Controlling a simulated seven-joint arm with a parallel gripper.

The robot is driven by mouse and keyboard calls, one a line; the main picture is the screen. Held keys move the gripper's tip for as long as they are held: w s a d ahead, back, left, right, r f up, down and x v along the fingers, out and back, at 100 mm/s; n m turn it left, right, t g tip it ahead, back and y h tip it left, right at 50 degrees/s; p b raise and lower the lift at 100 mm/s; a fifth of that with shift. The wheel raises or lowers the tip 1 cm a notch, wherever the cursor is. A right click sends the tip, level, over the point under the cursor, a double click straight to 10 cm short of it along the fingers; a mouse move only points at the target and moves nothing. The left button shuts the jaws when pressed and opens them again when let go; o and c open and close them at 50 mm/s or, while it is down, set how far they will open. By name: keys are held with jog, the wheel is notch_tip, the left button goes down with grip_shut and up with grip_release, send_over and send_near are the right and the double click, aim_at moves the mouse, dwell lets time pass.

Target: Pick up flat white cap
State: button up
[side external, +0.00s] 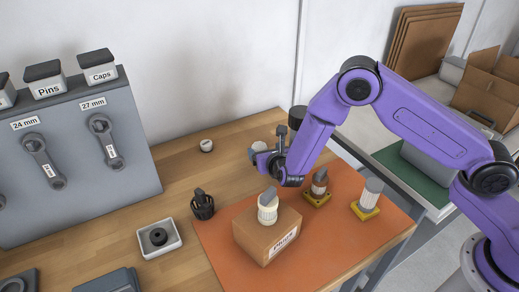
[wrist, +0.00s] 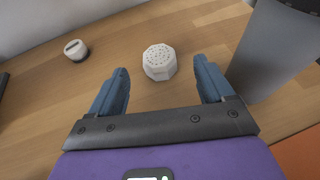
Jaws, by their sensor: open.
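A flat white cap (wrist: 159,62), eight-sided with small holes in its top, lies on the wooden table in the wrist view. In the side view a pale piece (side external: 258,147) at its place shows partly behind my gripper (side external: 270,158). My gripper's two blue fingers, seen in the wrist view (wrist: 160,75), are open, one to the left and one to the right of the cap's near side. The cap appears just beyond the fingertips, with nothing held. A smaller round white piece (wrist: 75,50) with a dark slot lies to the left, also visible in the side view (side external: 206,145).
A tall grey cylinder (wrist: 270,50) stands close on the right of the gripper. An orange mat (side external: 220,240) holds a cardboard box (side external: 262,240) and yellow-based parts (side external: 364,207). Bare wood surrounds the cap.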

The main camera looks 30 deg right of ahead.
aim_at(260, 147)
jog(key=shift+x, duration=3.3)
jog(key=shift+a, duration=0.15)
jog(key=c, duration=1.1)
